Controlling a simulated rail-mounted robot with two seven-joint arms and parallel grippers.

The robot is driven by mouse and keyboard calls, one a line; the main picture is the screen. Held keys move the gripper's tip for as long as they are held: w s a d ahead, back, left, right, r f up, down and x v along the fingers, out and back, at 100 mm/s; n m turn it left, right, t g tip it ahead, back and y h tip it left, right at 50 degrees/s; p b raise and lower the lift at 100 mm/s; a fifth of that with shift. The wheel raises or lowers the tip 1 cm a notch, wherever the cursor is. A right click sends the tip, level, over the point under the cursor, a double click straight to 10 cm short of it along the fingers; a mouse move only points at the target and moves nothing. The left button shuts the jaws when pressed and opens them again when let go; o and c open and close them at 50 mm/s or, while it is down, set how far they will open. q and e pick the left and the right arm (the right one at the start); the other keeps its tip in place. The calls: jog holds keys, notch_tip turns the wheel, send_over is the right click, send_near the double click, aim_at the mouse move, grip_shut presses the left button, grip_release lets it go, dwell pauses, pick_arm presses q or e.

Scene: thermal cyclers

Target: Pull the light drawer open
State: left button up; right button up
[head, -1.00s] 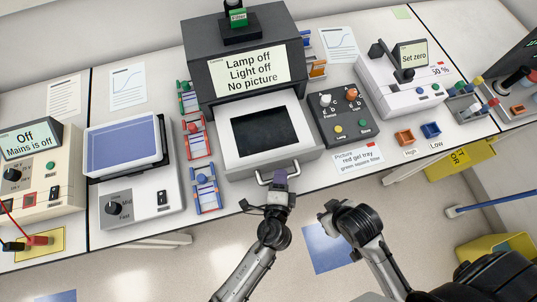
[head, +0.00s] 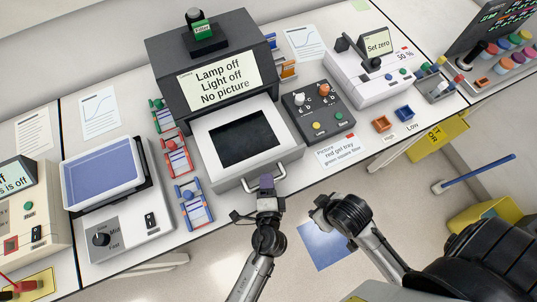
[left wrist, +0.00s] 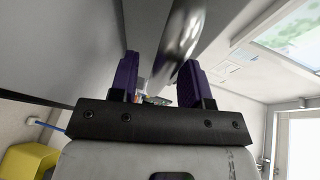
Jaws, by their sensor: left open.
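The light drawer (head: 222,163) is a pale box with a dark window, below the black hooded unit (head: 205,82) whose sign reads "Lamp off, Light off, No picture". A metal bar handle (head: 282,172) is on its front. My left gripper (head: 266,182) is at this handle with its purple fingers. In the left wrist view, its open fingers (left wrist: 160,82) stand on either side of the shiny handle bar (left wrist: 178,45); contact cannot be told. My right gripper (head: 325,212) hangs in front of the bench, apart from the drawer; its jaws are unclear.
Blue and red racks (head: 193,205) stand left of the drawer. A dark control box (head: 316,108) and a label card (head: 336,151) are to its right. The floor (head: 210,270) in front of the bench is open, with a yellow bin (head: 485,218) at right.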

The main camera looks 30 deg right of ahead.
pick_arm(q)
jog(key=v, duration=1.3)
jog(key=shift+s+a, duration=0.15)
